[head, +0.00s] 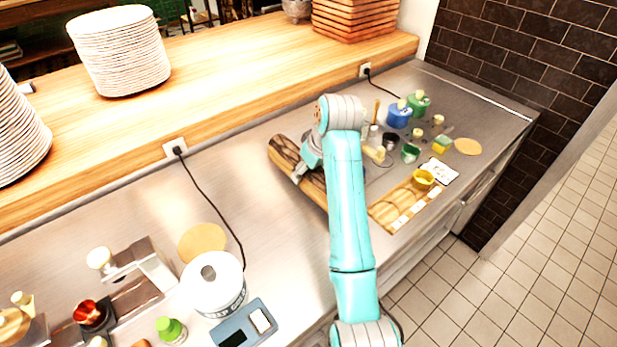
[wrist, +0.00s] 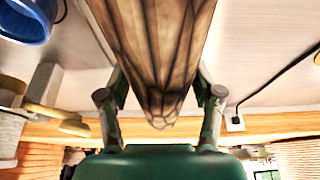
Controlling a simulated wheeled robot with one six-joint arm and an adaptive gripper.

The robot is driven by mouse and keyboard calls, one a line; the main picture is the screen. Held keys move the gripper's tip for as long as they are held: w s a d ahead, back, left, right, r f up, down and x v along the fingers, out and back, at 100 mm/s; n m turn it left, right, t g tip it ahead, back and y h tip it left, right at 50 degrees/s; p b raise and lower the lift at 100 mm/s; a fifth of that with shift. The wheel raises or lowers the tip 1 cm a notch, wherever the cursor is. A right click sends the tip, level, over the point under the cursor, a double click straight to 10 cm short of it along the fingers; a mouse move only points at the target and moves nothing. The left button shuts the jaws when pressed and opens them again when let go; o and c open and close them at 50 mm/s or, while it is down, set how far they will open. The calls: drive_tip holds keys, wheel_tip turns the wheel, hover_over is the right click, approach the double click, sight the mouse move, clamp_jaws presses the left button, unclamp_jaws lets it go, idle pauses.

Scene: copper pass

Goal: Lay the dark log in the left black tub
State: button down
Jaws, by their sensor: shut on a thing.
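The dark brown log (head: 286,152) lies slanted across the back of the counter in the head view, partly behind my arm. In the wrist view the log (wrist: 160,50) runs between the two fingers, its end close to the palm. My gripper (wrist: 160,104) is shut on it, with one finger on each side. In the head view my gripper (head: 304,168) is partly hidden by my arm. I cannot tell whether the log touches the counter. A small black tub (head: 391,139) stands right of my arm. I cannot make out a clear pair of black tubs.
A wooden board (head: 392,209) with a yellow cup (head: 424,179) lies right of my arm. Blue (head: 398,116) and green (head: 418,104) containers stand behind. A white pot (head: 212,284) and a scale (head: 244,324) stand front left. Counter left of the log is mostly bare.

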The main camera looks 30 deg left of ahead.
drive_tip(key=shift+f, duration=1.3)
drive_tip(key=shift+f, duration=0.15)
drive_tip(key=shift+c, duration=0.9)
unclamp_jaws()
